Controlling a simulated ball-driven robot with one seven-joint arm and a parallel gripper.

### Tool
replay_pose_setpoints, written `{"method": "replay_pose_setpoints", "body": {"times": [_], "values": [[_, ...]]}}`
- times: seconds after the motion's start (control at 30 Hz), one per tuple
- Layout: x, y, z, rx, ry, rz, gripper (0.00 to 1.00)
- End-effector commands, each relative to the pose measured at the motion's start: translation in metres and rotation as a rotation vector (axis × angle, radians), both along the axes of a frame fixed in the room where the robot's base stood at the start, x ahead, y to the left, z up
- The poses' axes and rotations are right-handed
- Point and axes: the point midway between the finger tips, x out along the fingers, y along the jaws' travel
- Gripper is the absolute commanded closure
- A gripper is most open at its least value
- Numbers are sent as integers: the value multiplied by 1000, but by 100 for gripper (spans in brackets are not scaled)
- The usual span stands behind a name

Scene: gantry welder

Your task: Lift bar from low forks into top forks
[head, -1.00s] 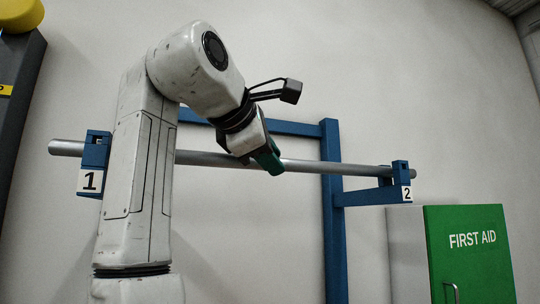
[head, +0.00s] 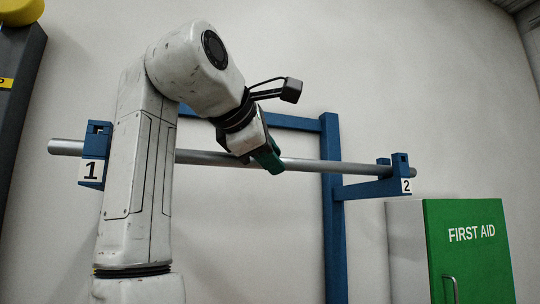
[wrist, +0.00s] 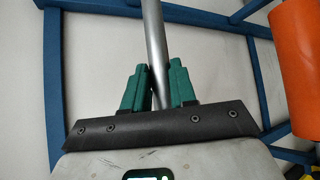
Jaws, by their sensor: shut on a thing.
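A long grey metal bar (head: 310,165) runs nearly level across the head view. My gripper (head: 268,158), with green fingers, is shut on it near the middle. In the wrist view the bar (wrist: 154,45) passes between the two green fingers (wrist: 158,88). The left blue fork (head: 96,150), labelled 1, stands by the bar's left end. The right blue fork (head: 399,163), labelled 2, stands by its right end, and the bar crosses below the tips of its prongs. I cannot tell whether the bar rests on either fork's bottom. No lower pair of forks shows in the head view.
A blue frame post (head: 333,230) stands behind the bar. A green first aid cabinet (head: 465,250) is at lower right, below fork 2. A dark grey post (head: 20,90) with a yellow top is at far left. An orange cylinder (wrist: 297,45) is at right in the wrist view.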

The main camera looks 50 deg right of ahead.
Motion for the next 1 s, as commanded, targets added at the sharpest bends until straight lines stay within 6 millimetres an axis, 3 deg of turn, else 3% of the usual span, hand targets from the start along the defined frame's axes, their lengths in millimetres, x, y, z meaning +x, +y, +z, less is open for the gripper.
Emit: {"method": "replay_pose_setpoints", "body": {"times": [0.17,0.2,0.47,0.77,1.0], "values": [[0,0,-2,-3,-1,0,100],[0,0,-1,-3,-1,0,70],[0,0,-2,-1,0,0,45],[0,2,-2,1,1,1,44],[-3,32,9,-1,-1,2,44]]}}
